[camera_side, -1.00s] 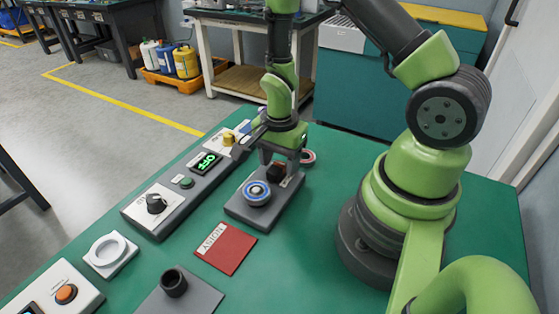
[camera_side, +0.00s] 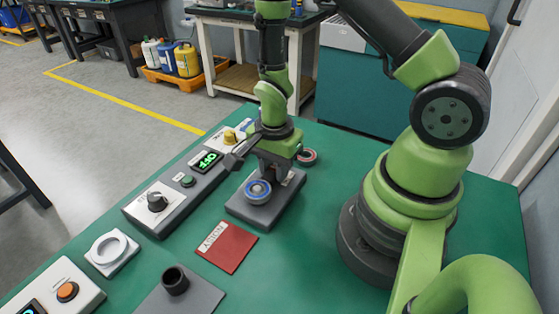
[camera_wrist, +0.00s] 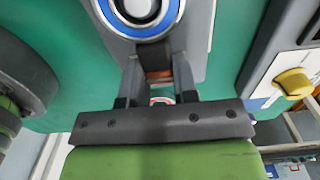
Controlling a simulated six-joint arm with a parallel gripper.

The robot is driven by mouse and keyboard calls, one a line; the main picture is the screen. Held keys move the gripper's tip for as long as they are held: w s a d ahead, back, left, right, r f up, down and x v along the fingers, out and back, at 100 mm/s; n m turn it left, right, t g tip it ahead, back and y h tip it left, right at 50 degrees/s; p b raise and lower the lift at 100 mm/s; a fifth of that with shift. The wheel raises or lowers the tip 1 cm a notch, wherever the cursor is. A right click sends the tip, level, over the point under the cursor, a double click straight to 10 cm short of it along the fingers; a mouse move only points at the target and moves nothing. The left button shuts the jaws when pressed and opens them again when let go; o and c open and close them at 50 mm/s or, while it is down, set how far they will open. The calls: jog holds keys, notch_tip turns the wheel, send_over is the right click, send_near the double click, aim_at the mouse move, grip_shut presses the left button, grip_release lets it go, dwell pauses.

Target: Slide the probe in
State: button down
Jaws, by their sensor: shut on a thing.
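My gripper (camera_side: 277,172) is low over the back half of a grey fixture base (camera_side: 242,213). A round part with a blue ring (camera_side: 257,192) stands on the front of that base; it also shows at the top of the wrist view (camera_wrist: 140,18). My gripper in the wrist view (camera_wrist: 158,82) has its two fingers shut on a small dark block with a brownish face (camera_wrist: 158,74), seemingly the probe's carriage. The fingers hide most of it. I cannot tell how far the probe tip reaches towards the blue-ringed part.
A control box (camera_side: 172,202) with a black knob, green button and display reading OFF stands left of the fixture. A red booklet (camera_side: 226,247), white ring holder (camera_side: 111,250) and grey plate with black cup (camera_side: 175,282) lie in front. A reddish ring (camera_side: 307,157) lies behind.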

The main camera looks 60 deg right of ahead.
jog(key=shift+a, duration=0.15)
jog(key=c, duration=0.9)
grip_release()
notch_tip(320, 180, up, 10)
notch_tip(320, 180, up, 11)
jog(key=n+t, duration=0.3)
jog(key=n, duration=0.3)
send_over(274, 170)
jog(key=s+a, duration=0.2)
jog(key=s+a+r+n+t, duration=0.1)
jog(key=s+r+n, duration=0.1)
jog(key=s+r+n+t+y, duration=0.1)
jog(key=s+r+n, duration=0.2)
jog(key=s+a+r+n+t+y, duration=0.1)
jog(key=s+r+n+t, duration=0.1)
jog(key=n, duration=0.1)
jog(key=shift+s+a+r, duration=0.3)
jog(key=shift+a, duration=0.05)
